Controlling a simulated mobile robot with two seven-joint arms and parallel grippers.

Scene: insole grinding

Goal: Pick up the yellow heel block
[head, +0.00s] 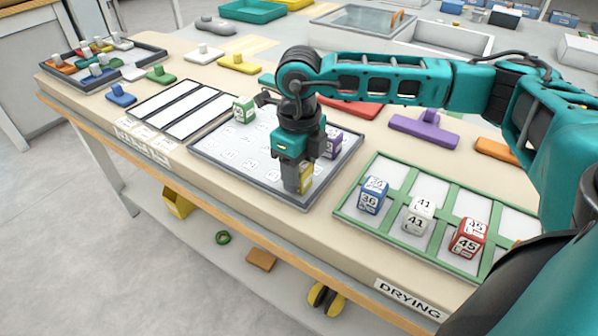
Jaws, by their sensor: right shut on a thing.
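The yellow heel block (306,178) is at the front right of a grey-framed white board with printed marks (228,152). My right gripper (297,182) points straight down and is shut on the yellow block. The gripper hides much of the block, and I cannot tell whether the block still touches the board. A green block (243,110) sits at the board's back left corner. A purple block (331,143) stands just behind the gripper, partly hidden by it. My left gripper is not in view.
A green-framed rack labelled DRYING (352,213) on the right holds a blue block (373,195), a white block (419,216) and a red block (468,237). An empty slotted tray (187,108) lies left of the board. Handled pieces, such as a purple one (424,129), lie behind.

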